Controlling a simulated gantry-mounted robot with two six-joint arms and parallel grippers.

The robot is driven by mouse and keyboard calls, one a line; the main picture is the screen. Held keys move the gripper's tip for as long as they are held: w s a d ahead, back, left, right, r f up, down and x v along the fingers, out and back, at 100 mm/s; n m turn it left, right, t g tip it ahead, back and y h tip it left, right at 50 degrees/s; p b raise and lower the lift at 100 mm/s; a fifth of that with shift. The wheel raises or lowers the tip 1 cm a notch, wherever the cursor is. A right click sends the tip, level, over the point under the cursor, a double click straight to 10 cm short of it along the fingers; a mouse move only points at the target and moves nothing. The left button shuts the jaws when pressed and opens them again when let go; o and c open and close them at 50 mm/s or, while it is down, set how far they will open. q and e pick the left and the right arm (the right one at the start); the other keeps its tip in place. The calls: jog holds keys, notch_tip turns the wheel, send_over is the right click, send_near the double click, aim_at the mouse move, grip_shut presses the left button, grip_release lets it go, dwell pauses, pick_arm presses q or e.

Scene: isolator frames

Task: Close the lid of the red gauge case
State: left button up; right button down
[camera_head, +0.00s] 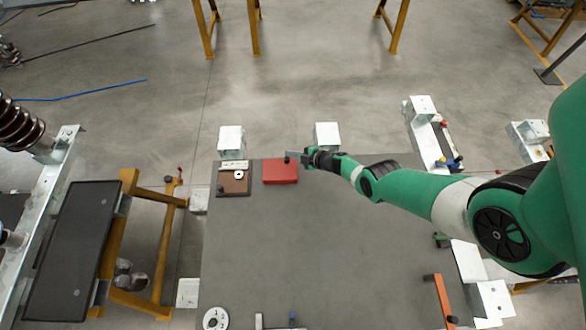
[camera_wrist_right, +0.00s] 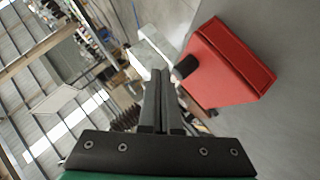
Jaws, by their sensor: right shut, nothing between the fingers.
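The red gauge case (camera_head: 281,173) sits at the far edge of the grey table, left of its middle. It also shows in the wrist view (camera_wrist_right: 222,68), at the upper right. I see no open interior and no raised lid; the lid appears down on the case. A small black knob (camera_wrist_right: 185,67) is at the case's edge, close to the fingers. My right gripper (camera_head: 291,154) is at the case's far right corner; its fingers (camera_wrist_right: 160,78) are shut with nothing between them. Whether they touch the case or knob is unclear. My left gripper is not in view.
A brown tray (camera_head: 234,190) with a white ring-shaped part lies left of the case. A white disc (camera_head: 215,319) lies at the table's near left. The table's middle (camera_head: 310,235) is clear. White blocks (camera_head: 327,135) stand beyond the far edge.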

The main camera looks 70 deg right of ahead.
jog(key=s+d+r+p, duration=0.2)
jog(key=s+r+p, duration=0.4)
jog(key=r+p, duration=0.4)
jog(key=shift+s+d+r+p, duration=0.25)
jog(key=shift+d+r+p, duration=0.05)
jog(key=shift+r+p, duration=0.15)
